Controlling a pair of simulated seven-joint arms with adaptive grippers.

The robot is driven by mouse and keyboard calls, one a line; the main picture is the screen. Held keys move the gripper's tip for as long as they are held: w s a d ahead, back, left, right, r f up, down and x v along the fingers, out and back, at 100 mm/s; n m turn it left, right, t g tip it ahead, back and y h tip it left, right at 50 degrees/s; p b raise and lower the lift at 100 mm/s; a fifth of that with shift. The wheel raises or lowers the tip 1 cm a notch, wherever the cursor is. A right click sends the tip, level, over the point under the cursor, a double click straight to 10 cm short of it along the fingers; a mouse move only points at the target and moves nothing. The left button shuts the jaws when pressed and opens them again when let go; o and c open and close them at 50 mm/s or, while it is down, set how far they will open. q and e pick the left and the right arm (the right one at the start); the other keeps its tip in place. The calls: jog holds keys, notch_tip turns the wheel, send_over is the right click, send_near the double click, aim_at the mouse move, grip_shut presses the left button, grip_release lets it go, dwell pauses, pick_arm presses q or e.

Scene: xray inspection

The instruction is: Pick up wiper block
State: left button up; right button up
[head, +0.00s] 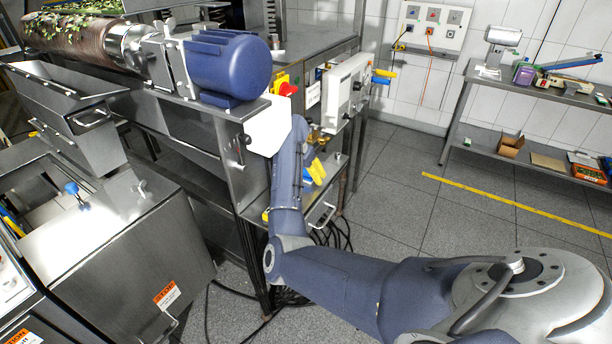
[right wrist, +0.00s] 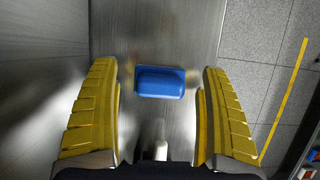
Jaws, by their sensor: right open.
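The wiper block (right wrist: 160,82) is a blue block with a flat rim and a raised middle. It lies on a brushed steel surface (right wrist: 155,30) in the right wrist view, centred between the two yellow fingers of my right gripper (right wrist: 159,70). The fingers are spread wide, with a gap on each side of the block. In the head view my right gripper (head: 316,171) shows only in part as yellow fingers beyond my forearm, low beside the steel bench. My left gripper is not in view.
A steel bench (head: 190,125) carries a blue motor (head: 228,65) and a white control box (head: 345,92) near my right arm. Black cables (head: 335,232) lie on the floor. A shelf (head: 545,88) with loose items stands at the right. The tiled floor between is open.

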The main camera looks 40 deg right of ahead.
jog(key=shift+c, duration=0.4)
jog(key=c, duration=1.2)
jog(key=shift+r, duration=0.15)
jog(key=shift+s+r, duration=0.1)
jog(key=shift+r, duration=0.1)
notch_tip(320, 180, up, 6)
jog(key=shift+r, duration=0.25)
jog(key=s+d, duration=0.2)
jog(key=s, duration=0.4)
jog(key=s+d, duration=0.3)
jog(key=s, duration=0.3)
jog(key=s+d, duration=0.3)
jog(key=s, duration=0.3)
jog(key=shift+f, duration=0.1)
jog(key=o, duration=0.5)
jog(key=c, duration=0.5)
